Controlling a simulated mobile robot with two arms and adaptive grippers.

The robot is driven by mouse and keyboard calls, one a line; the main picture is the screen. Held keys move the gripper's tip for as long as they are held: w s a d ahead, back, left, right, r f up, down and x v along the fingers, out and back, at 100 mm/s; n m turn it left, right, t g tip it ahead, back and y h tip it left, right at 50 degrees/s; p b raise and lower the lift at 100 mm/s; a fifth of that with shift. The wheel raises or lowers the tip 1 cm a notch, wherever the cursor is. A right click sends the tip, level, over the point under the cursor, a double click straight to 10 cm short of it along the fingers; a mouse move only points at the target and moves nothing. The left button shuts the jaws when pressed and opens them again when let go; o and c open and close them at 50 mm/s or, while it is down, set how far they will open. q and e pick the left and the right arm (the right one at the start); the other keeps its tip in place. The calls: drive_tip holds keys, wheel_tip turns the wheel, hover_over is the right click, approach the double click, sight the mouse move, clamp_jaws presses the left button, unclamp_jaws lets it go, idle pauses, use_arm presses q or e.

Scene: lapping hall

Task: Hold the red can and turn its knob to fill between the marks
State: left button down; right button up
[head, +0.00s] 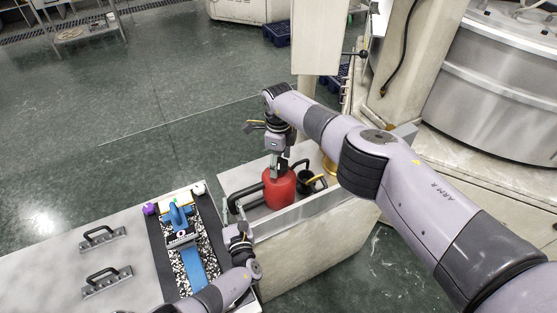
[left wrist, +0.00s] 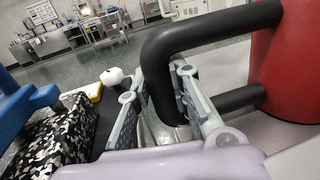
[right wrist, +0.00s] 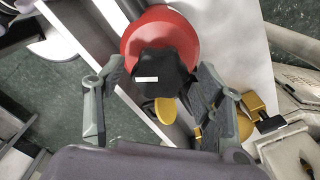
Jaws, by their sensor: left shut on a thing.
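The red can (head: 279,190) stands upright on the grey bench. Its black side handle (head: 245,196) sticks out to the left. My left gripper (head: 238,232) is shut on this handle, and the left wrist view shows its fingers on both sides of the handle (left wrist: 164,85). My right gripper (head: 279,165) points down over the can's top. In the right wrist view its fingers (right wrist: 160,82) stand open on either side of the black knob (right wrist: 160,72), which has a white mark, with gaps visible. A yellow part (right wrist: 165,110) shows beside the knob. I cannot see fill marks.
A black jug (head: 307,183) with a yellow part stands right of the can, close by. A brass-coloured object (head: 329,166) is behind it. A tray with a blue tool (head: 180,222) and patterned lining lies to the left. Two black handles (head: 103,276) sit on the left tabletop.

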sight(279, 163)
drive_tip(key=c, duration=0.9)
drive_tip(key=shift+c, duration=0.2)
drive_tip(key=shift+m, duration=0.4)
drive_tip(key=shift+m, duration=2.4)
drive_tip(key=o, duration=1.2)
drive_tip(key=shift+c, duration=0.2)
drive_tip(key=shift+r, duration=0.1)
wheel_tip(279, 163, up, 12)
